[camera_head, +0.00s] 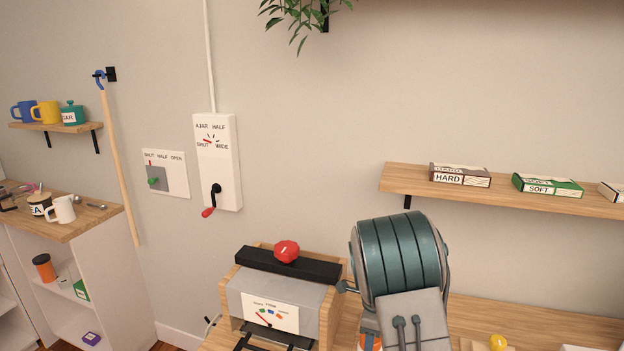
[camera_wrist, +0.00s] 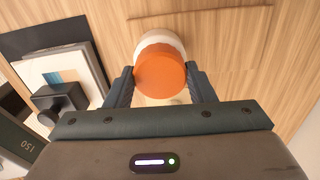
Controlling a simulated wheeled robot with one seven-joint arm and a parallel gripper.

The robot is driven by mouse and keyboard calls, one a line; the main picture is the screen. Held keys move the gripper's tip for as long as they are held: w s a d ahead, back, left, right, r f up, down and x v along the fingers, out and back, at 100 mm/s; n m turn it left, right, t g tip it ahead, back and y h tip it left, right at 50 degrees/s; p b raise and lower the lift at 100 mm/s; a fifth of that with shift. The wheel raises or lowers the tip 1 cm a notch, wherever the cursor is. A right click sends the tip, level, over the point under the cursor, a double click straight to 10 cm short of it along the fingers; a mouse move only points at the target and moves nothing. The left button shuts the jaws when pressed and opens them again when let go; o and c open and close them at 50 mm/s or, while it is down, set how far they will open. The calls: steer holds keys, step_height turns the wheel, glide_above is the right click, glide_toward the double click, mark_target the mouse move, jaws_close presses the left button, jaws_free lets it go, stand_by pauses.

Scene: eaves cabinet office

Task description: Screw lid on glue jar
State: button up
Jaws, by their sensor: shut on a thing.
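In the wrist view, an orange lid (camera_wrist: 160,76) sits between the two fingers of my gripper (camera_wrist: 159,71), which is shut on its sides. The white glue jar (camera_wrist: 161,39) shows as a pale rim past the lid's far edge, standing on the wooden top. The lid overlaps the jar and looks slightly offset in this view. I cannot tell whether it is seated or threaded. In the head view my arm hides the gripper and most of the jar; only a small patch of orange shows at the bottom edge.
In the wrist view a pale block (camera_wrist: 62,76) and a black knobbed thing (camera_wrist: 60,104) stand to the left. In the head view a wooden-sided machine with a red knob (camera_head: 286,251) stands left of my arm. A yellow ball (camera_head: 497,342) lies to the right.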

steer(key=m+p, duration=0.1)
steer(key=m, duration=0.2)
steer(key=m+p, duration=0.1)
steer(key=shift+r+p, duration=0.25)
steer(key=shift+p, duration=0.05)
steer(key=shift+f+m, duration=0.2)
steer(key=shift+m, duration=0.7)
steer(key=shift+r+m+p, duration=0.2)
steer(key=shift+m+p, duration=0.4)
steer(key=shift+p, duration=0.3)
steer(key=shift+m+p, duration=0.6)
steer(key=shift+m, duration=0.1)
steer(key=m+p, duration=0.2)
steer(key=m, duration=0.1)
steer(key=shift+m+p, duration=0.4)
steer(key=shift+f+m+p, duration=0.25)
steer(key=shift+m+p, duration=0.05)
steer(key=shift+m, duration=0.5)
steer(key=o, duration=1.2)
steer(key=shift+c, duration=0.2)
